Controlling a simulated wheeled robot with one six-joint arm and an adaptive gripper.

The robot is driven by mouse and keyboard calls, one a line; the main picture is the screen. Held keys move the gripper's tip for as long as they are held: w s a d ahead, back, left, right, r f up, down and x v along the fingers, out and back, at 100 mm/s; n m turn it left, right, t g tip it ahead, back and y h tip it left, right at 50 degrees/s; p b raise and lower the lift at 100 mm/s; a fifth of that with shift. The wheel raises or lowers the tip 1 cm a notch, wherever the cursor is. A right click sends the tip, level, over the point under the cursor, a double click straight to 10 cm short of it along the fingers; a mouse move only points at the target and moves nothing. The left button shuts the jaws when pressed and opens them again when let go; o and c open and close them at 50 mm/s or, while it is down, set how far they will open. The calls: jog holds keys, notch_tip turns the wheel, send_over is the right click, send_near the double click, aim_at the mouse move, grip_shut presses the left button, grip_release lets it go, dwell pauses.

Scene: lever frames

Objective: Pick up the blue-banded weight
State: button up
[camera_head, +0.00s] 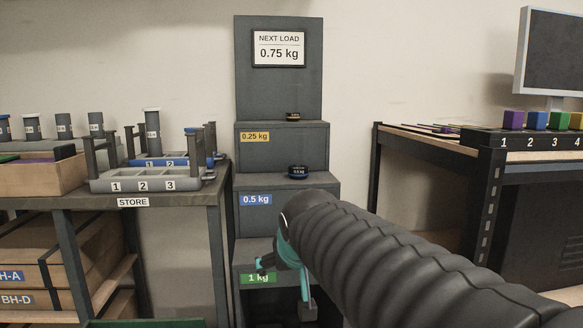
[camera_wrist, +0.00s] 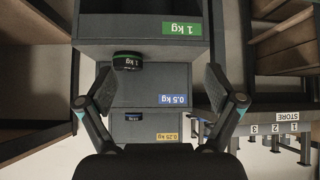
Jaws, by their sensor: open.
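The blue-banded weight (camera_head: 298,172), a dark squat disc, sits on the middle step, above the 0.5 kg label. In the upside-down wrist view it shows small (camera_wrist: 134,116), in front of the 0.25 kg riser. My gripper (camera_wrist: 160,80) is open and empty, its two fingers apart. In the head view my gripper (camera_head: 284,278) is low in front of the steps, partly hidden by my arm. A green-banded 1 kg weight (camera_wrist: 127,61) sits on the lowest step, nearer to my gripper; my arm hides it in the head view.
The dark stepped stand (camera_head: 283,145) bears another weight (camera_head: 293,117) on its top step and a sign reading 0.75 kg (camera_head: 279,48). The STORE table (camera_head: 205,192) with numbered trays stands left. A bench (camera_head: 440,148) with coloured cubes stands right.

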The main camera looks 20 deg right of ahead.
jog(key=w+d+r+m+t+h+p, duration=0.1)
jog(key=w+d+r, duration=0.35)
jog(key=w, duration=0.25)
jog(key=w+d+r+t+h+p, duration=0.1)
jog(key=w+d+r+t, duration=0.1)
jog(key=w+d+r, duration=0.35)
jog(key=w+d+r+m+t+h+p, duration=0.1)
jog(key=w+d+r, duration=0.1)
jog(key=w+r, duration=0.5)
jog(key=x, duration=1)
jog(key=shift+w+f, duration=0.15)
jog(key=shift+f, duration=0.3)
jog(key=shift+a+f+x, duration=0.1)
jog(key=shift+f+x, duration=0.05)
jog(key=shift+x, duration=1.35)
jog(key=shift+a+f+x, duration=0.1)
jog(key=shift+x, duration=1.35)
